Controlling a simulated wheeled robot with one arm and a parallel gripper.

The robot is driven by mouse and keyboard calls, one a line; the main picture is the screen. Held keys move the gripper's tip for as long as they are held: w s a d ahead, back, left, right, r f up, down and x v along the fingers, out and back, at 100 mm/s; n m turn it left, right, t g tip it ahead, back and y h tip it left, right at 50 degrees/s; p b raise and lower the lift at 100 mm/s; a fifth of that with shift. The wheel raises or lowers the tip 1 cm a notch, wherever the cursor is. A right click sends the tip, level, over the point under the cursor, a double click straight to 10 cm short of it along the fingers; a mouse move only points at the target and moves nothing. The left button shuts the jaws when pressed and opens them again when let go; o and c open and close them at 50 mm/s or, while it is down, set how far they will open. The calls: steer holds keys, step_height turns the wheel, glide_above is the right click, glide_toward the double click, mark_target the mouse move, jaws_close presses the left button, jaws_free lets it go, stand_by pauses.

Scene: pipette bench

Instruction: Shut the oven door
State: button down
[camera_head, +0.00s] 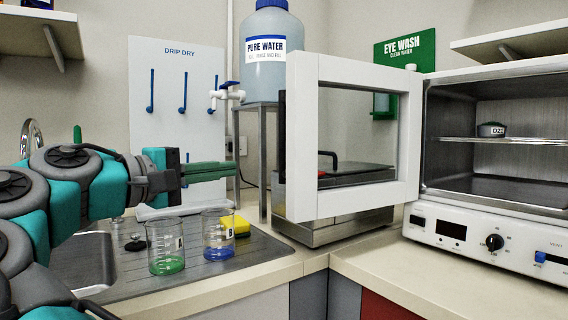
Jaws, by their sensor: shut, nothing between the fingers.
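The oven (476,247) stands on the counter at the right. Its cavity is exposed, with a wire shelf and a small dark lidded dish (491,129) labelled D21 on it. The oven door (303,165), a white frame around a window, is swung open to the left and towards me, hinged at the oven's left side. A dark handle shows at the door's left edge. My gripper (234,171) is left of the door, pointing right, with its green fingers shut and empty. A gap appears between the fingertips and the door's edge.
Two beakers with green (167,264) and blue (219,252) liquid stand on the drainer below my gripper, with a yellow sponge (240,227) beside them. A water container (264,75) sits on a metal stand (263,150). A flat metal device (335,225) is behind the door.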

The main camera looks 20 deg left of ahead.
steer(key=w+d+b, duration=0.1)
steer(key=w+d, duration=0.4)
steer(key=d, duration=0.2)
steer(key=shift+w+d, duration=0.15)
steer(key=shift+w, duration=0.15)
stand_by(0.3)
steer(key=shift+d, duration=0.1)
